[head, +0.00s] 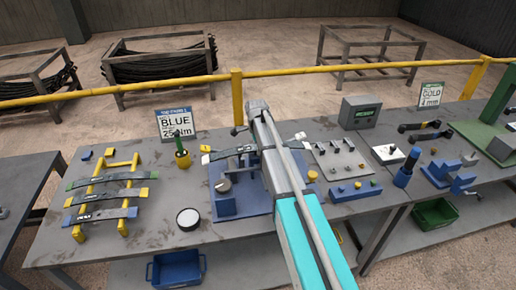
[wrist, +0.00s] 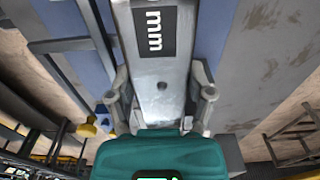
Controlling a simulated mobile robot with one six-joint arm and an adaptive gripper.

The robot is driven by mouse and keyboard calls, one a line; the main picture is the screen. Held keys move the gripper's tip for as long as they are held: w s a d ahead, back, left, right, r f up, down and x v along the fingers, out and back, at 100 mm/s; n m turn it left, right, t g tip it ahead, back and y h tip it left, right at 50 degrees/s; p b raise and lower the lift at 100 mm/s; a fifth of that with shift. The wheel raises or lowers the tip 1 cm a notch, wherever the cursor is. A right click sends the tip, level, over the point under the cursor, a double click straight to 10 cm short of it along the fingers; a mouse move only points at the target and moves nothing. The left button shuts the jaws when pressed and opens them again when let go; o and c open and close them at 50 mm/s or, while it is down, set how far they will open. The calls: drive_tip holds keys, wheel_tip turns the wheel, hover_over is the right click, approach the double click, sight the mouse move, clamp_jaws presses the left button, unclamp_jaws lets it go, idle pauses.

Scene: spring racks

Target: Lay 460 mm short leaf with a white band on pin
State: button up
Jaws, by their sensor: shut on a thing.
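A grey leaf with white-banded ends (head: 232,153) lies crosswise above a blue fixture plate (head: 240,204) in the head view, partly covered by my arm. In the wrist view the leaf (wrist: 160,60) runs away from my gripper (wrist: 163,98), with a dark "mm" label and a round hole in it. The two fingers are shut on its edges. My arm hides the grip in the head view. I cannot tell whether the leaf touches the fixture, and I cannot make out the pin.
A yellow rack (head: 123,229) with several leaves stands left. A green-handled tool (head: 182,153), a round white-topped dish (head: 188,219) and a BLUE sign (head: 175,122) are nearby. A grey plate with small parts (head: 340,158) and a blue block (head: 354,190) stand right of my arm.

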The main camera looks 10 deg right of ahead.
drive_tip(key=shift+f+b, duration=0.9)
drive_tip(key=shift+f, duration=0.05)
drive_tip(key=o, duration=1.3)
drive_tip(key=shift+c, duration=0.2)
drive_tip(key=shift+r, duration=0.15)
drive_tip(key=shift+r+p, duration=3.45)
drive_tip(key=shift+p, duration=0.1)
drive_tip(key=s+n, duration=0.2)
drive_tip(key=s, duration=0.3)
drive_tip(key=s+f+n+b, duration=0.1)
drive_tip(key=s+n, duration=0.2)
drive_tip(key=s, duration=0.2)
drive_tip(key=s+f+n+b, duration=0.1)
drive_tip(key=s+n, duration=0.2)
drive_tip(key=s, duration=0.2)
drive_tip(key=shift+f, duration=0.1)
drive_tip(key=s+f+n+b, duration=0.1)
drive_tip(key=s+n+b, duration=0.1)
drive_tip(key=s+n, duration=0.7)
drive_tip(key=shift+s+f+n, duration=0.4)
drive_tip(key=shift+s, duration=2.1)
